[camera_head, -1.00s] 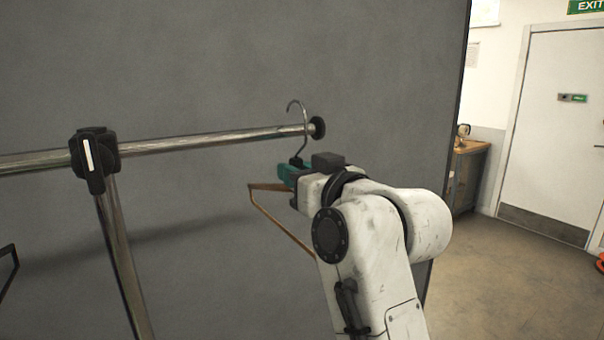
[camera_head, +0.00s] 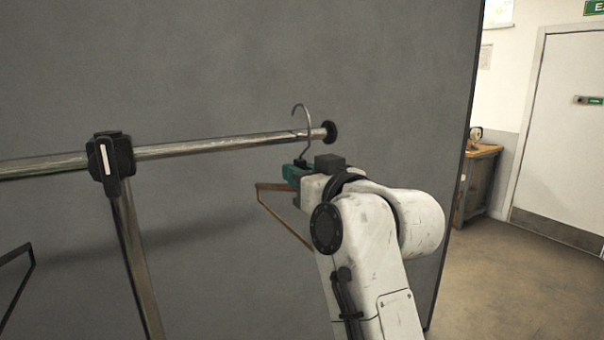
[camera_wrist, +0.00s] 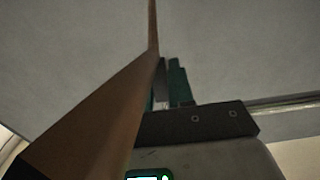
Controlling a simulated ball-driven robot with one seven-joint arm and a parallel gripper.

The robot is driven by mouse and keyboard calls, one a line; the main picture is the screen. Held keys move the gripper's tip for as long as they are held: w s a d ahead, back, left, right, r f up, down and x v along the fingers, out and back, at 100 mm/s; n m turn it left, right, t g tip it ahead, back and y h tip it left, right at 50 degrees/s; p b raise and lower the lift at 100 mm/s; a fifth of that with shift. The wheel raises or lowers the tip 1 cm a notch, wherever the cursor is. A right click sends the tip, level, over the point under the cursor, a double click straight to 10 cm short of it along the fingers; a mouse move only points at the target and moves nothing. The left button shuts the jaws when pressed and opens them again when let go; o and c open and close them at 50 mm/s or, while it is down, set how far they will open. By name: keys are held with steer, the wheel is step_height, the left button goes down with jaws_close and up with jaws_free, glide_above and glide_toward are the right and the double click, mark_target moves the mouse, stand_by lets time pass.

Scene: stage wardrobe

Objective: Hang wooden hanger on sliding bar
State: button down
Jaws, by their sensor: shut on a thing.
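The wooden hanger (camera_head: 282,222) has a brown triangular frame and a silver wire hook (camera_head: 308,122). My gripper (camera_head: 292,174), with teal fingers, is shut on the hanger just below the hook. My gripper hides part of the frame. In the head view the hook stands upright and its curved top rises above the sliding bar (camera_head: 222,143), near the black end cap. I cannot tell whether the hook touches the bar. In the wrist view the hanger's wood (camera_wrist: 100,115) runs up close to the teal fingers (camera_wrist: 172,88).
A black clamp (camera_head: 110,160) joins the bar to a chrome upright (camera_head: 137,255). The black end cap (camera_head: 330,132) closes the bar's right end. A grey panel (camera_head: 400,80) stands behind. A wooden table (camera_head: 483,150) and a white door (camera_head: 565,135) are at the right.

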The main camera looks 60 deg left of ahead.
steer(key=shift+f, duration=0.15)
steer(key=shift+f+b, duration=0.3)
steer(key=shift+f, duration=0.05)
steer(key=shift+f+b, duration=0.65)
steer(key=shift+f, duration=0.45)
steer(key=c, duration=0.9)
jaws_free()
steer(key=d, duration=0.3)
steer(key=d+b, duration=0.1)
steer(key=d, duration=0.3)
steer(key=w+d+b, duration=0.1)
steer(key=d, duration=0.2)
steer(key=shift+d, duration=0.4)
steer(key=shift+d, duration=0.1)
